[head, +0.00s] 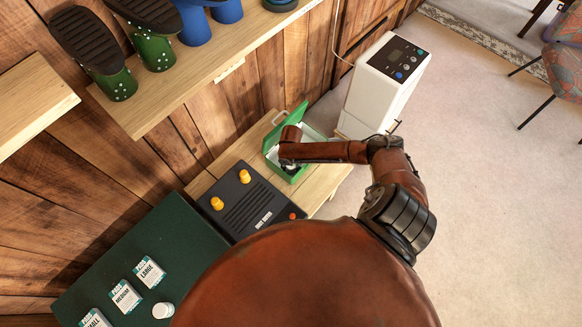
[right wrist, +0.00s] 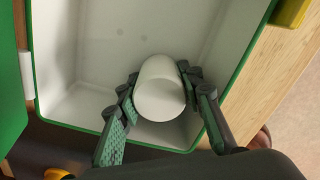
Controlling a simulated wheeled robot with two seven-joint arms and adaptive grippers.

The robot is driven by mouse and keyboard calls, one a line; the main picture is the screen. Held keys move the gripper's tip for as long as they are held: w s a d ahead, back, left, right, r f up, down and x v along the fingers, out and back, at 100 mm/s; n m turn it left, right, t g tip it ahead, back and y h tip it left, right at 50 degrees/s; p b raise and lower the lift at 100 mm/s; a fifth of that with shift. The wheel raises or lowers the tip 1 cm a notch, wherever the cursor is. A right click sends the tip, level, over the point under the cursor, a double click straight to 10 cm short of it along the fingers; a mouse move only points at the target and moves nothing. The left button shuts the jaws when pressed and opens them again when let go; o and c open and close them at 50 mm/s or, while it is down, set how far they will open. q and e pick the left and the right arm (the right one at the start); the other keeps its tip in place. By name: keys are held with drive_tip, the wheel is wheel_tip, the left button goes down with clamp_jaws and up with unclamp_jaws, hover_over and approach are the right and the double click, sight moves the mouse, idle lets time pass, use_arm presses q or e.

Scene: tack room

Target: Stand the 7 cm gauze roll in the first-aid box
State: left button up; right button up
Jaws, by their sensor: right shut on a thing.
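The open green first-aid box (head: 272,150) stands on the wooden bench, and its white inside (right wrist: 95,45) fills much of the right wrist view. My right gripper (right wrist: 160,85) is shut on a white gauze roll (right wrist: 159,92), one finger on each side. The roll is within the box's outline, near the wall closest to the gripper. I cannot tell whether it touches the box floor. In the head view my right arm hides the roll and part of the box. My left gripper is not in view.
A dark panel with yellow knobs (head: 245,176) lies beside the box. Another white roll (head: 163,310) stands on the green mat (head: 170,235) near cards marked LARGE (head: 150,272) and MEDIUM (head: 125,297). A white appliance (head: 385,85) stands behind the box. A shelf with boots overhangs the wall side.

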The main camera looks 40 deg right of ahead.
drive_tip(key=o, duration=0.8)
drive_tip(key=shift+f, duration=0.1)
use_arm(q)
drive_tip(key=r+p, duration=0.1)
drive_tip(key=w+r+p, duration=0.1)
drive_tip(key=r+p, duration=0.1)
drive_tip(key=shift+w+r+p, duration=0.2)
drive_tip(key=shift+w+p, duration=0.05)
drive_tip(key=shift+p, duration=0.05)
use_arm(e)
wheel_tip(320, 180, up, 12)
drive_tip(key=shift+r, duration=0.2)
